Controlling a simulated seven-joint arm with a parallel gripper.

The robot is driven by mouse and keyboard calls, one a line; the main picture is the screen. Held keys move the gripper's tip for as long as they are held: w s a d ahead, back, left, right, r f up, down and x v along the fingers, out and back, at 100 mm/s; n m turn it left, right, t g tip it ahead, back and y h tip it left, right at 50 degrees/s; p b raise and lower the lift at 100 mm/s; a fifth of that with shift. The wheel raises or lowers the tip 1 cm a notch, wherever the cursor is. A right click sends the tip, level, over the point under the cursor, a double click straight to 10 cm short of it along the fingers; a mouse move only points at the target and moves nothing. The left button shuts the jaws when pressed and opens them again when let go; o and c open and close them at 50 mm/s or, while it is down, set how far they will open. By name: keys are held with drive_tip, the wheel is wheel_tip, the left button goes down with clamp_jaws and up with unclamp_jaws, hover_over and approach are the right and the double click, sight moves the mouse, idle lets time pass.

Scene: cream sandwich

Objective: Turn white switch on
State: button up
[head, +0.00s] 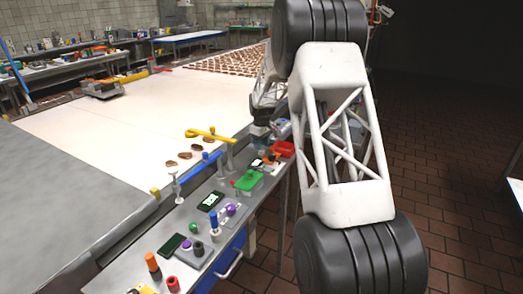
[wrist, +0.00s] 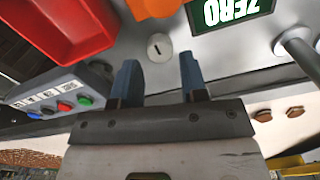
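In the wrist view, a small round white piece (wrist: 159,47) with a dark mark in its middle sits on the grey metal surface. It looks like a white switch, but I cannot tell for sure. My gripper (wrist: 160,73) is open, with its two blue-grey fingers apart and nothing seen between them. The white piece shows just past the fingertips, roughly centred between them. I cannot tell how far it is from them. In the head view my gripper is at the far part of the narrow metal counter (head: 150,222), partly hidden by my arm.
A button box (wrist: 62,98) is at left, a metal post (wrist: 298,48) at right.

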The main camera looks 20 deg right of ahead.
sight(262, 153)
drive_tip(key=shift+f, duration=1.5)
drive_tip(key=c, duration=0.7)
drive_tip(key=shift+o, duration=0.2)
drive_tip(key=shift+m, duration=0.4)
drive_tip(key=m, duration=0.5)
drive_tip(key=shift+r, duration=0.1)
drive_tip(key=m, duration=0.6)
